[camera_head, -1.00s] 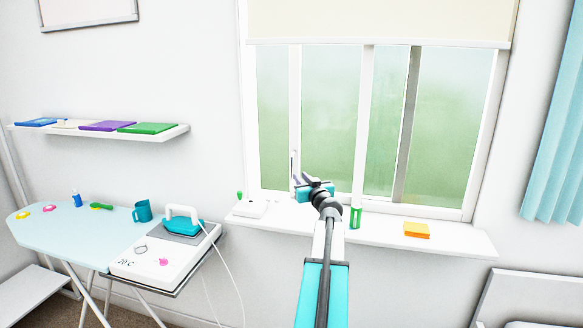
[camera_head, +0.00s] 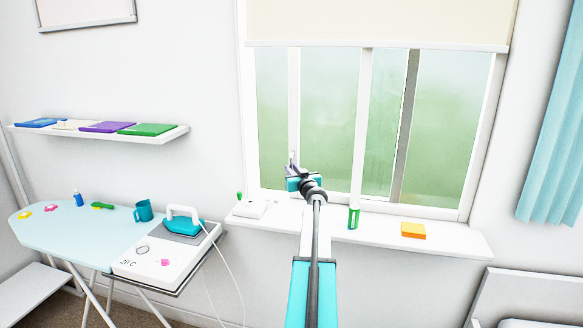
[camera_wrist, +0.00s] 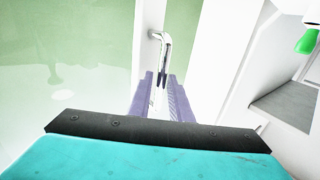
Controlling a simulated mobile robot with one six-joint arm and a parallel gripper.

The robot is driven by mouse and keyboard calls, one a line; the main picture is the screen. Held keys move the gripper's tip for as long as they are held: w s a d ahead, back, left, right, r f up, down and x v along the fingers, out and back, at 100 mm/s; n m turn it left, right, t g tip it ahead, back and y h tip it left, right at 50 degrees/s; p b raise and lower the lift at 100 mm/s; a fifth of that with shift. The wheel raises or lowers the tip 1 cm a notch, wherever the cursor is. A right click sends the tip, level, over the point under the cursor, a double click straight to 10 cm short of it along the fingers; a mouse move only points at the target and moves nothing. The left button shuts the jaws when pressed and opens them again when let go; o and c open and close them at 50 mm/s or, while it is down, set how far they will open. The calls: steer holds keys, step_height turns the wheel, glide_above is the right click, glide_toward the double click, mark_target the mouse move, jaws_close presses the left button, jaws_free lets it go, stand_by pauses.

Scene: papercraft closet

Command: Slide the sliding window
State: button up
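The sliding window (camera_head: 334,120) has green-tinted misty panes with white upright frames and one grey upright. A chrome handle (camera_wrist: 163,55) stands on a white upright sash frame (camera_head: 294,100) at the window's left. My gripper (camera_head: 292,168) is at the lower part of that frame, in front of the handle. In the wrist view, the purple fingers (camera_wrist: 160,98) are apart, one on each side of the handle's lower part. I see no clear contact with it. In the head view my gripper hides most of the handle.
The white sill (camera_head: 385,236) holds a green-and-white bottle (camera_head: 353,217), an orange block (camera_head: 413,230) and a white item (camera_head: 250,209) at its left end. A cream blind (camera_head: 380,20) covers the window's top. An ironing board (camera_head: 75,232) with an iron (camera_head: 183,225) stands left.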

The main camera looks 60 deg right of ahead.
steer(key=shift+w+d, duration=0.4)
steer(key=shift+w, duration=0.15)
steer(key=shift+c, duration=0.2)
jaws_close()
steer(key=shift+d, duration=0.1)
